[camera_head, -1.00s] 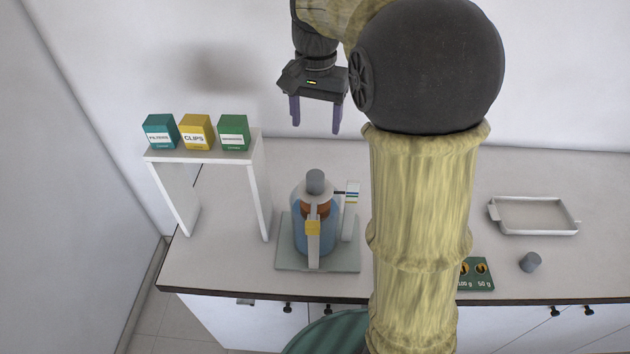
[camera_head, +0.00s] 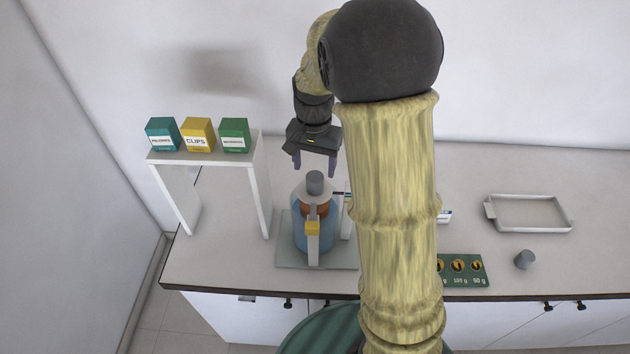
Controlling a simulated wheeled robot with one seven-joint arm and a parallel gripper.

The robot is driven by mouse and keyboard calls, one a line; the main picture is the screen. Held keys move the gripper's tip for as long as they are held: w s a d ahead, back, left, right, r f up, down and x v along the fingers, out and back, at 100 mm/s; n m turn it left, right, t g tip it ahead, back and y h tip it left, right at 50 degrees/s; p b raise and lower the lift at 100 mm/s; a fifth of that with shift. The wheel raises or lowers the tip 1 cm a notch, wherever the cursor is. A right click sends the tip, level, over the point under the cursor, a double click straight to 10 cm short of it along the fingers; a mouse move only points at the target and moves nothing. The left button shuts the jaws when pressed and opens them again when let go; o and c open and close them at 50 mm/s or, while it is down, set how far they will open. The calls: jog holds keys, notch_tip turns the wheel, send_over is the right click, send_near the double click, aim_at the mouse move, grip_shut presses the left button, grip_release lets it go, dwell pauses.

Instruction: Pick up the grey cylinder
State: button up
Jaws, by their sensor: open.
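A grey cylinder (camera_head: 315,182) stands upright on top of the blue-filled bottle (camera_head: 301,228), on the pale disc at its top. Another small grey cylinder (camera_head: 524,259) stands on the counter at the right, in front of the tray. My gripper (camera_head: 315,165) is open and empty, pointing down. Its two purple fingers appear just above or behind the cylinder on the bottle; the exact depth gap is hard to tell. My arm hides part of the counter to the right of the bottle.
The bottle stands on a grey-green base plate (camera_head: 285,258). A white shelf (camera_head: 247,158) at the left bears teal, yellow and green boxes. A white tray (camera_head: 488,212) lies at the right. A green weight block (camera_head: 462,279) sits by the front edge, partly hidden by my arm.

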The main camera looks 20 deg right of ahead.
aim_at(315, 176)
jog(key=shift+w+f+p, duration=0.1)
jog(key=shift+f+p, duration=0.25)
notch_tip(315, 176, down, 4)
jog(key=shift+d+f+p, duration=0.1)
jog(key=shift+p, duration=0.9)
jog(key=shift+f, duration=0.15)
jog(key=shift+s, duration=0.2)
jog(key=shift+c, duration=0.2)
jog(key=shift+w, duration=0.1)
jog(key=c, duration=1.2)
notch_tip(315, 176, up, 10)
jog(key=b, duration=0.3)
